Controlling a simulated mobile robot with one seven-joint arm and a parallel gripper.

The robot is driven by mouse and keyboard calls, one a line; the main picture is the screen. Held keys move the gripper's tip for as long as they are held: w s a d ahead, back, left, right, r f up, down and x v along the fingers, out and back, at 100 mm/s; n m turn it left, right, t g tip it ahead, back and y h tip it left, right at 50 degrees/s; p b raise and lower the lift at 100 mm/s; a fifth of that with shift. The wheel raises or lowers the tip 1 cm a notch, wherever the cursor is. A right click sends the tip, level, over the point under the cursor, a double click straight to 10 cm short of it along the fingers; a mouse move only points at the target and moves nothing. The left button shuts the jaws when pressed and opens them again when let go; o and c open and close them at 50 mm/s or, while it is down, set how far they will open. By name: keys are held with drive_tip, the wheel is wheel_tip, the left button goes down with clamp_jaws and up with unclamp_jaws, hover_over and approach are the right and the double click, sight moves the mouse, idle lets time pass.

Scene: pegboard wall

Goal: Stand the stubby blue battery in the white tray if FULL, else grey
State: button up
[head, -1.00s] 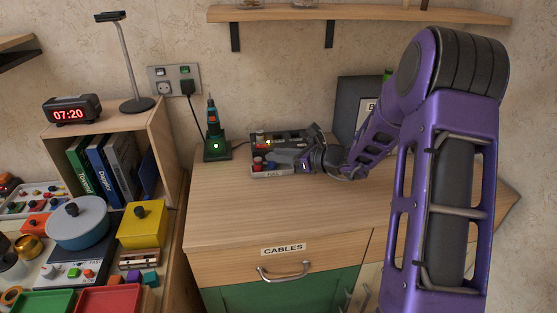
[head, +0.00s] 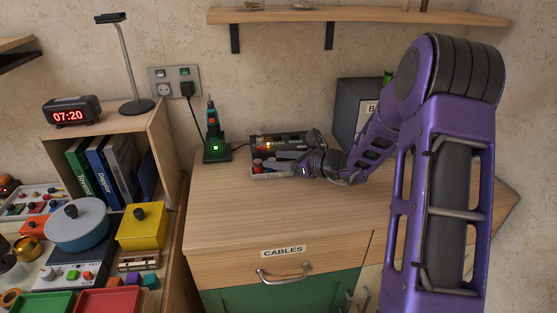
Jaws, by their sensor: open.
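A pale tray (head: 272,176) with a small dark label, too small to read surely, sits at the front of a dark charger-like unit (head: 290,138) on the wooden cabinet top. Small red and blue items (head: 257,164) stand at the tray's left end; I cannot tell whether one is the stubby blue battery. My gripper (head: 280,166) is open, low over the tray's middle and right part. It hides part of the tray and unit. A small orange-red light (head: 269,145) shows on the unit. I cannot make out a separate grey tray.
A dark box (head: 360,108) stands behind my arm. The front of the cabinet top (head: 260,220) is clear. A crowded bench with a yellow box (head: 142,227) is at left.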

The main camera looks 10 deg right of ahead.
drive_tip(key=p+v, duration=0.1)
drive_tip(key=v, duration=1.1)
drive_tip(key=shift+r, duration=0.1)
